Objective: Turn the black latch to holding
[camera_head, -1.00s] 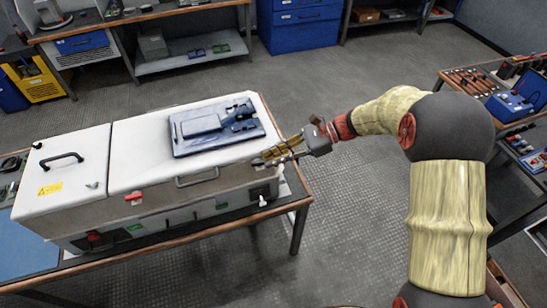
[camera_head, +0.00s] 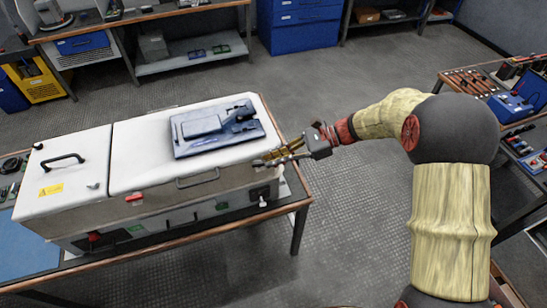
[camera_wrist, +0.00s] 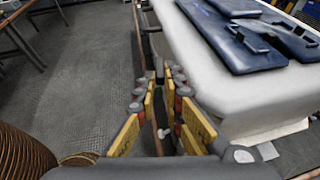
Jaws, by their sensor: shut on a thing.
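The white capacitor bank cabinet (camera_head: 185,140) stands on a workbench. My gripper (camera_head: 258,162) reaches from the right to the upper right front edge of the cabinet. In the wrist view my gripper (camera_wrist: 164,78) has its fingertips close together beside the cabinet's edge, closed on a small dark part that I take for the black latch (camera_wrist: 159,66). The fingers hide most of the latch, so its angle cannot be read. In the head view the fingers cover it.
A blue-grey tray-like plate (camera_head: 217,127) lies on the cabinet lid. A grey handle (camera_head: 198,178), a red latch (camera_head: 134,198) and a white lever (camera_head: 262,202) sit on the front. Open floor lies right of the bench.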

